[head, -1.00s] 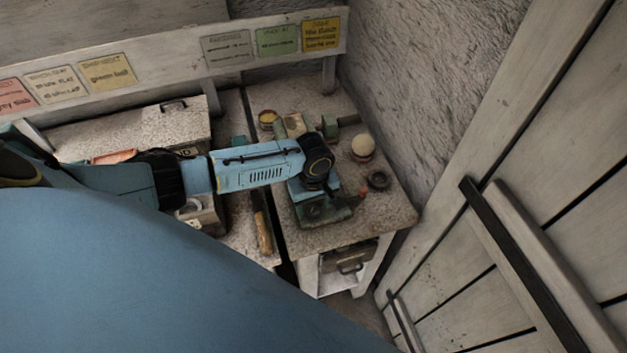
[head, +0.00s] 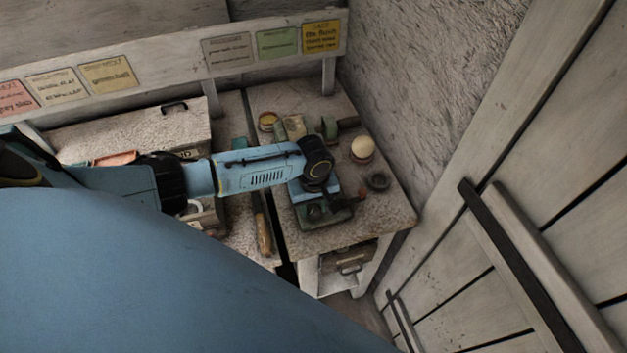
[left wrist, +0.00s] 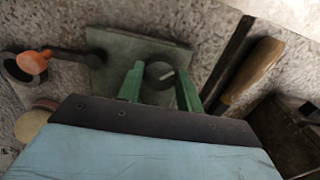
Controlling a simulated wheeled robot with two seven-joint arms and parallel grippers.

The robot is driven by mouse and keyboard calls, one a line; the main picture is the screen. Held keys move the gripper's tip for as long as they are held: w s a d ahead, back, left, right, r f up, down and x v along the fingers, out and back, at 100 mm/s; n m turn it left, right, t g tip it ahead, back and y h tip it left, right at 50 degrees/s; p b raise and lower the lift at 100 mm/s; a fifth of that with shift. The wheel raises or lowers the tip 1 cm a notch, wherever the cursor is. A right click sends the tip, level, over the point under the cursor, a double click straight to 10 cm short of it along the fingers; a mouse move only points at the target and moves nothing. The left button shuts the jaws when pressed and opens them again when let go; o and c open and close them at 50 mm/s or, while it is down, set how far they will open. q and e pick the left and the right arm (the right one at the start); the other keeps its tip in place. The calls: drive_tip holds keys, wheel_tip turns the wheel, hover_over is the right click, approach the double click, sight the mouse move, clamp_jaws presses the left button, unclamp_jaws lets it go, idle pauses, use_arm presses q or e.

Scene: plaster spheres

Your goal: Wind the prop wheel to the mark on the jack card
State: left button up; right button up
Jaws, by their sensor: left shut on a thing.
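The prop wheel (left wrist: 160,74) is a small dark round knob with a pale line on its face. In the left wrist view it sits between the two green fingers of my left gripper (left wrist: 160,88), which is shut on it. The wheel stands over a grey-green plate (left wrist: 120,48), part of the jack (head: 312,214) on the right bench. In the head view my left wrist covers the wheel and fingers. The yellow card (head: 321,37) at the right of the board may be the jack card; its writing is too blurred to read surely. My right gripper is out of view.
An orange-ended lever (left wrist: 32,62) sticks out beside the plate, near a dark ring (head: 377,181). A pale ball (head: 362,147) stands behind the ring. A wooden-handled tool (head: 264,236) lies left of the jack. The rough wall is close on the right.

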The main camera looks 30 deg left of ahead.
use_arm(q)
drive_tip(key=m+p, duration=0.2)
drive_tip(key=m, duration=0.1)
drive_tip(key=shift+r, duration=0.1)
drive_tip(key=m+p, duration=0.1)
drive_tip(key=m, duration=0.2)
drive_tip(key=m+p, duration=0.1)
drive_tip(key=m, duration=0.1)
drive_tip(key=shift+m, duration=1.8)
drive_tip(key=o, duration=1)
drive_tip(key=shift+a, duration=0.15)
